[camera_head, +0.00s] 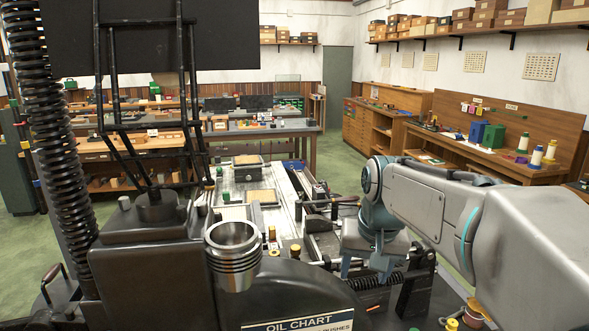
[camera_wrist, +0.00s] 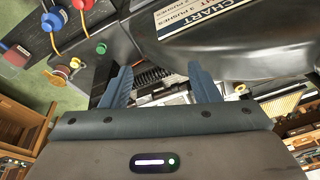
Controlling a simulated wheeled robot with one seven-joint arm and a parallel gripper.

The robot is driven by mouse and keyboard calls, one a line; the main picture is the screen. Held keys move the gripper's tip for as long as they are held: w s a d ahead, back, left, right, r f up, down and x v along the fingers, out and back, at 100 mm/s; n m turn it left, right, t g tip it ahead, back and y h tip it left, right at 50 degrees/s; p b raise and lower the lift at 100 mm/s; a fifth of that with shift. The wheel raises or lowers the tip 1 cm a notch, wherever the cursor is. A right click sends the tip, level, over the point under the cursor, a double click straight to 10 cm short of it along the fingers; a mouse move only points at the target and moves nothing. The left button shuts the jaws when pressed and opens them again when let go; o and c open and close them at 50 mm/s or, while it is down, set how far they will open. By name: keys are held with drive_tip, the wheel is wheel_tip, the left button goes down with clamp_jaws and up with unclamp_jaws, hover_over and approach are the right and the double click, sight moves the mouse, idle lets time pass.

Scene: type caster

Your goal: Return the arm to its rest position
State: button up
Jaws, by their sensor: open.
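My gripper (camera_head: 366,266) hangs at the end of my grey arm, which reaches in from the right in the head view. It is over the right side of the dark casting machine, near a black spring and bracket. In the wrist view my gripper (camera_wrist: 160,88) shows two blue fingers spread apart with nothing between them. Beyond the fingers are a coiled spring (camera_wrist: 152,76) and metal machine parts. The fingers appear apart from these parts, though the exact gap is hard to tell.
The casting machine (camera_head: 300,290) with an "OIL CHART" plate and a metal cup (camera_head: 233,252) stands close at left and front. Coloured knobs (camera_wrist: 61,17) sit beside the gripper. A wooden workbench (camera_head: 480,150) is at the right; green floor (camera_head: 340,175) is open behind.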

drive_tip(key=s+d+f+n, duration=0.1)
drive_tip(key=s+f, duration=0.3)
drive_tip(key=s, duration=0.4)
drive_tip(key=s+d+f+t, duration=0.1)
drive_tip(key=s+f, duration=0.3)
drive_tip(key=s, duration=0.3)
drive_tip(key=shift+s+n, duration=0.35)
drive_tip(key=shift+n, duration=0.05)
idle(0.3)
